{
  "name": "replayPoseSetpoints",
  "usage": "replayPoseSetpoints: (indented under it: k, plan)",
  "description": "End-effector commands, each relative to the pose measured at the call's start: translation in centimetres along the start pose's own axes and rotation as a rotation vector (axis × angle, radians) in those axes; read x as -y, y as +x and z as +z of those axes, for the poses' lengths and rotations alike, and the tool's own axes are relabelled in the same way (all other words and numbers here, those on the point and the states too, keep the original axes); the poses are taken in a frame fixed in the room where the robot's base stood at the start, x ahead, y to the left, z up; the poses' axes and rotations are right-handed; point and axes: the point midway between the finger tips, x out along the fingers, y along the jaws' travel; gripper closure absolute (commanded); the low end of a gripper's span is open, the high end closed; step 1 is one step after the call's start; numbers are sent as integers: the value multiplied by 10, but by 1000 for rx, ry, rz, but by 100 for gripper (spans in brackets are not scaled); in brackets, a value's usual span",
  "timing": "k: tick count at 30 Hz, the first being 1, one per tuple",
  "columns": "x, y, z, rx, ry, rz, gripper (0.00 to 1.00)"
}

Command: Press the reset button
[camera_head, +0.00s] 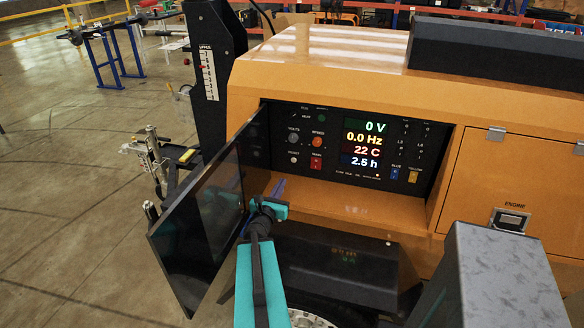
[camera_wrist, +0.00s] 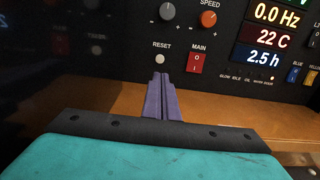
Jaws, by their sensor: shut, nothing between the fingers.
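The reset button is a small white round button (camera_wrist: 160,59) under the label RESET on the black control panel. It also shows in the head view (camera_head: 294,160), left of the red MAIN switch (camera_head: 316,162). My gripper (camera_wrist: 160,78) is shut and empty, its purple fingers together and pointing at the panel. In the wrist view the fingertips appear just below the button; I cannot tell the exact gap to the panel. In the head view my gripper (camera_head: 279,184) is in front of the open recess, below the button.
A dark glass door (camera_head: 205,220) stands open on the left, close to my arm. An orange knob (camera_wrist: 208,19) and grey knob (camera_wrist: 167,11) sit above the button. An orange ledge (camera_head: 350,203) runs below the panel. A closed orange door (camera_head: 505,180) is at right.

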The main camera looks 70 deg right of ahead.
Motion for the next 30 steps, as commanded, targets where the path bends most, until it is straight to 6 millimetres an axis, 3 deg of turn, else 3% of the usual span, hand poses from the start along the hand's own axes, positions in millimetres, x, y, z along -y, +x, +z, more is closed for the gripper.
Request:
replayPoseSetpoints:
  k: [5,30]
  plan:
    - [0,17,-3,2,1,-1,100]
    - [3,30,-5,-4,-2,-17,100]
